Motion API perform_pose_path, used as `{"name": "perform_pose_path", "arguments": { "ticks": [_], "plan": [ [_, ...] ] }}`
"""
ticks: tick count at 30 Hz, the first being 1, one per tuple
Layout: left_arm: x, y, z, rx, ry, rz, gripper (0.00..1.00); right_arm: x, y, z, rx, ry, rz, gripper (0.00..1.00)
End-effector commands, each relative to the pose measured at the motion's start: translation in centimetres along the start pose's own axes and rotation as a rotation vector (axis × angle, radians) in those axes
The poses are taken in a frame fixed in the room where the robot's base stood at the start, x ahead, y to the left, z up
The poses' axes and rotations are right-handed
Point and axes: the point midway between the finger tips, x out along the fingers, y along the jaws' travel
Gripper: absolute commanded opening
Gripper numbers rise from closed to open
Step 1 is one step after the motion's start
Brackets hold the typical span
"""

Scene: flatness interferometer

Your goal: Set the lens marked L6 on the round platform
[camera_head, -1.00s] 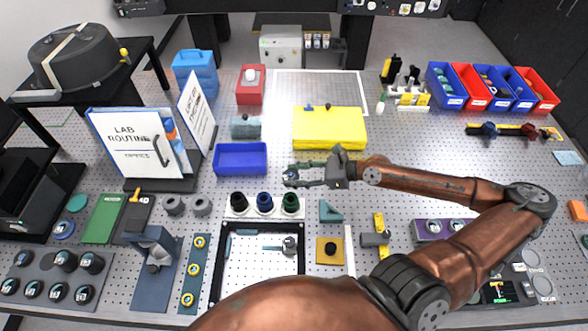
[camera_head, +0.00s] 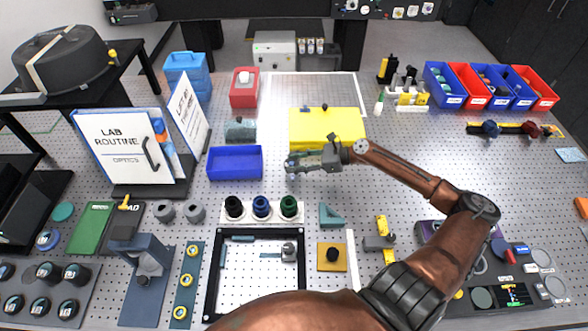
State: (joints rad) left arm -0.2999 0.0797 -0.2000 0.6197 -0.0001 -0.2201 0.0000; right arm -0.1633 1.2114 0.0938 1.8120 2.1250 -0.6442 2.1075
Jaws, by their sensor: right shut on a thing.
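My right gripper (camera_head: 294,164) is above the bench, between the blue tray and the yellow block. It is shut on a small dark round piece (camera_head: 291,166), which looks like a lens; no marking on it can be read. Several dark capped lenses (camera_head: 48,271) stand in a grey rack at the lower left, their labels too small to read. I cannot tell for sure which thing is the round platform; a round black piece (camera_head: 332,255) sits on a yellow square plate at the centre front. My left gripper is not in view.
A blue tray (camera_head: 235,163) and a yellow block (camera_head: 326,128) flank my right gripper. Three dark cylinders (camera_head: 261,207) stand in front of it, behind a black-framed square (camera_head: 212,283). Open perforated bench lies right of the yellow block.

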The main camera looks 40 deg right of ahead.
Motion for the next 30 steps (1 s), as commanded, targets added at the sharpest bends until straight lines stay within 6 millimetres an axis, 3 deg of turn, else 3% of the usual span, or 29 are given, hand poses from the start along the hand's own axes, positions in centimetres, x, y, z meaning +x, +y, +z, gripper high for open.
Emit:
{"name": "perform_pose_path", "arguments": {
  "ticks": [6, 17, 18, 25, 30],
  "plan": [
    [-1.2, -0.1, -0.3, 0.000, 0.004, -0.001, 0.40, 1.0, -0.1, -2.2, 0.001, -0.002, 0.000, 0.10],
    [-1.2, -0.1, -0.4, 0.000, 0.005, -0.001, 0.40, 1.2, -0.1, -2.7, 0.001, 0.000, 0.000, 0.10],
    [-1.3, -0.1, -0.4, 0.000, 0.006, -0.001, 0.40, 1.2, -0.1, -2.8, 0.000, 0.000, -0.001, 0.39],
    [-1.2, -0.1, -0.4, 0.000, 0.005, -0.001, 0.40, 1.2, -0.1, -2.8, 0.000, 0.001, 0.000, 0.55],
    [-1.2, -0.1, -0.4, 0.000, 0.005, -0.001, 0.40, 1.2, -0.1, -2.8, 0.000, 0.001, 0.000, 0.56]
  ]
}}
